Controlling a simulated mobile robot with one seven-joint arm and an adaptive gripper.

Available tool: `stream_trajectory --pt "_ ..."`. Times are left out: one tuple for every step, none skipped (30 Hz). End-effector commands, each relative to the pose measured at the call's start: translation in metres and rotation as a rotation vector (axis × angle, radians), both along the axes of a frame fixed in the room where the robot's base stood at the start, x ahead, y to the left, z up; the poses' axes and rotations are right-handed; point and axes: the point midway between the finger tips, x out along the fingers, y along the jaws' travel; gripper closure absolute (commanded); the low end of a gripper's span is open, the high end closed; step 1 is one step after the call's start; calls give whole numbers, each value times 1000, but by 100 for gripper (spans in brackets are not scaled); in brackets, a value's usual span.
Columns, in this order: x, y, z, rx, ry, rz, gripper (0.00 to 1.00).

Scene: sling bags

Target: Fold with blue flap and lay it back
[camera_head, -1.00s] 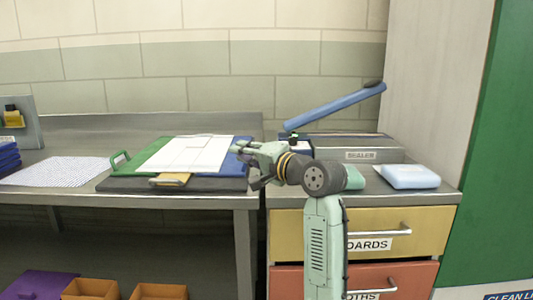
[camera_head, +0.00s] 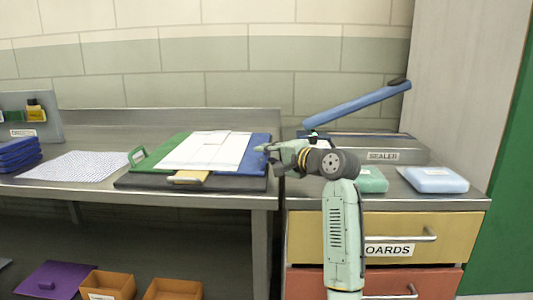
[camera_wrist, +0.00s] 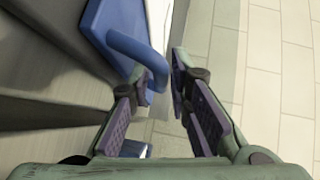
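The folding board has a blue flap (camera_head: 254,153) on its right, a green flap (camera_head: 162,151) on its left and a yellow tab (camera_head: 189,177) at its front. A flat white piece (camera_head: 206,151) lies across its middle. All flaps look flat. My gripper (camera_head: 264,149) is at the right edge of the blue flap. In the wrist view, my gripper (camera_wrist: 164,83) is open. The blue flap (camera_wrist: 108,22) is at upper left there, and its blue loop handle (camera_wrist: 135,48) reaches between the fingertips. Whether the fingers touch it I cannot tell.
A sealer (camera_head: 370,150) with a raised blue arm (camera_head: 355,104) stands right of the board, on the drawer cabinet. A green block (camera_head: 372,180) and a pale blue pack (camera_head: 435,180) lie there. A patterned sheet (camera_head: 70,167) lies to the left.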

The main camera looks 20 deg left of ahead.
Motion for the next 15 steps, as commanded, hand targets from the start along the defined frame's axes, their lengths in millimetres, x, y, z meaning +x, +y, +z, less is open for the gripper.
stream_trajectory --pt "1 2 0 0 -1 0 82" --pt "2 3 0 0 -2 -1 82" --pt "2 4 0 0 -2 -1 82" --pt "2 4 0 0 -2 -1 82" --pt "2 4 0 0 -2 -1 82" --pt "2 4 0 0 -2 -1 82" --pt "2 4 -1 0 -2 -1 82" --pt "2 4 -1 0 -2 -1 82" --pt "2 4 -1 0 -2 -1 82" --pt "2 4 -1 0 -2 -1 82" --pt "2 4 -1 0 -2 -1 84" --pt "2 4 0 0 -2 -1 87" --pt "2 4 -1 0 -2 -1 89" --pt "2 4 -1 0 -2 -1 91" --pt "2 4 -1 0 -2 -1 93"
